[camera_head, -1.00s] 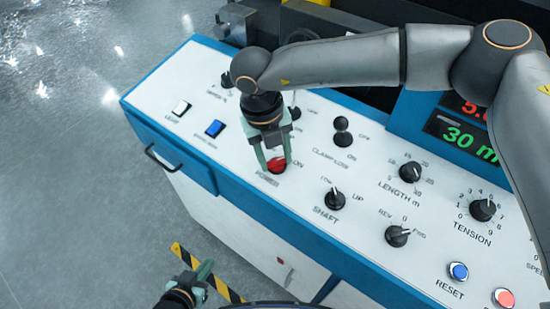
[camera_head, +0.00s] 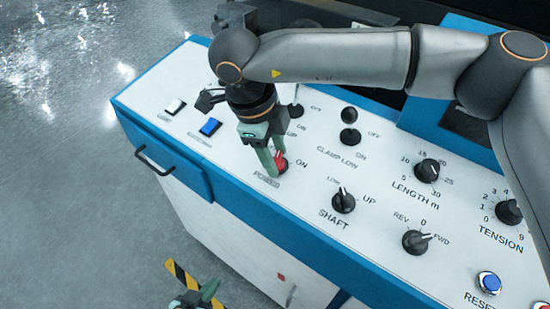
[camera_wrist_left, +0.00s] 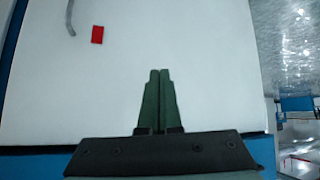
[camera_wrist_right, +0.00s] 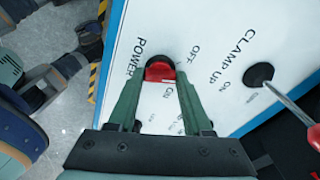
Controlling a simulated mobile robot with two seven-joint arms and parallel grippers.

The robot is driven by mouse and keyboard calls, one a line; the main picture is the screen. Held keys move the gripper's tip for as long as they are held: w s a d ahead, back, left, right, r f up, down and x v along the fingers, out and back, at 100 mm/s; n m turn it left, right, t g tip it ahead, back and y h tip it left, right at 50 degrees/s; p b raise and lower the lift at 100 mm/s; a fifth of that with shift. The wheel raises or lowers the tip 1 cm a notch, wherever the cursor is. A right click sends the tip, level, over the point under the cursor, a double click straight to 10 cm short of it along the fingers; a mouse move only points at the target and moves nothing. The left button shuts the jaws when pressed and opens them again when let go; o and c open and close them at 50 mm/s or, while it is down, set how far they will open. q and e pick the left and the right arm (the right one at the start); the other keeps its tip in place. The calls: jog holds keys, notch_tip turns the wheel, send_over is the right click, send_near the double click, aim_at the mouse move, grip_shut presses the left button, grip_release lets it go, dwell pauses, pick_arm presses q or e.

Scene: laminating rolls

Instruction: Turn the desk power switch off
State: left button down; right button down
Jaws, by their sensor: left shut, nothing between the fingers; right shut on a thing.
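The red power switch (camera_head: 281,162) is a round knob on the white desk panel, beside the printed words POWER and ON. My right gripper (camera_head: 274,168) points down over it with its fingers closed around the knob. In the right wrist view the red and black knob (camera_wrist_right: 160,70) sits between the fingertips, with the word OFF above right of it. Its exact angle is partly hidden by the fingers. My left gripper (camera_head: 208,292) is low at the bottom edge, away from the panel top; in the left wrist view its fingers (camera_wrist_left: 158,74) are together and empty.
The display (camera_head: 465,124) is dark. A drawer handle (camera_head: 153,158) juts from the blue front.

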jog(key=n+b, duration=0.1)
jog(key=n, duration=0.4)
jog(key=shift+t+b, duration=0.3)
jog(key=shift+r+n, duration=0.1)
jog(key=shift+n, duration=0.2)
jog(key=shift+c, duration=1.6)
grip_release()
jog(key=v, duration=1.2)
jog(key=shift+r, duration=0.25)
jog(key=shift+s, duration=0.1)
